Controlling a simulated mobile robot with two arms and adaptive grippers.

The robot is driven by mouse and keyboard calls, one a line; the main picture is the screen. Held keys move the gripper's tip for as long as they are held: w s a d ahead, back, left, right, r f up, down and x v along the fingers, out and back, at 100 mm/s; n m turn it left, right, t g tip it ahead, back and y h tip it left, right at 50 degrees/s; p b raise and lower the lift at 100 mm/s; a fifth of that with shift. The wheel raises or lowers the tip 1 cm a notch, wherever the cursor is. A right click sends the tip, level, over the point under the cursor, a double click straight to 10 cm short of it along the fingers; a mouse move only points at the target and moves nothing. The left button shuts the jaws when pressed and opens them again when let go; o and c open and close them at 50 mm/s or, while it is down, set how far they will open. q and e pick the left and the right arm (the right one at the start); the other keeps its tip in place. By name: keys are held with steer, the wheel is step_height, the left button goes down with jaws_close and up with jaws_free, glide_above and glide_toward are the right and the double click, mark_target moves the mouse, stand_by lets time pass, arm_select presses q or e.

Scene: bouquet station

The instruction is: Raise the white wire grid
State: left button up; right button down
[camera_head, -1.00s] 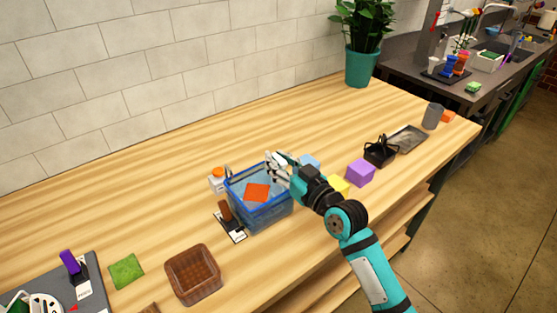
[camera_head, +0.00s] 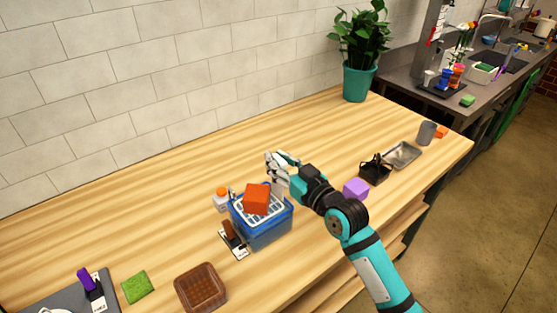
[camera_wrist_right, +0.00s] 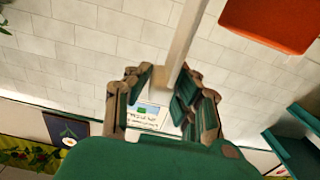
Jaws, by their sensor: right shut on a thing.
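The white wire grid (camera_head: 275,211) shows at the rim of the blue bin (camera_head: 268,234) in the head view. A red-orange block (camera_head: 256,199) sits on the grid, above the rim. My right gripper (camera_head: 276,182) is over the bin's back right side, shut on the grid's upright handle. In the right wrist view, a pale bar (camera_wrist_right: 184,45) runs between the closed fingers (camera_wrist_right: 163,92), and the block (camera_wrist_right: 270,22) is at the upper right. My left gripper is not in view.
A white bottle with an orange cap (camera_head: 221,198) and a brown-handled tool on a card (camera_head: 232,238) stand close to the bin. A brown basket (camera_head: 201,288) is in front, a purple block (camera_head: 356,188) to the right.

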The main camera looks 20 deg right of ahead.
steer(key=shift+r, duration=0.45)
steer(key=c, duration=1.4)
jaws_free()
steer(key=shift+o, duration=1)
steer(key=shift+f, duration=0.2)
steer(key=v, duration=1.2)
steer(key=shift+f, duration=0.1)
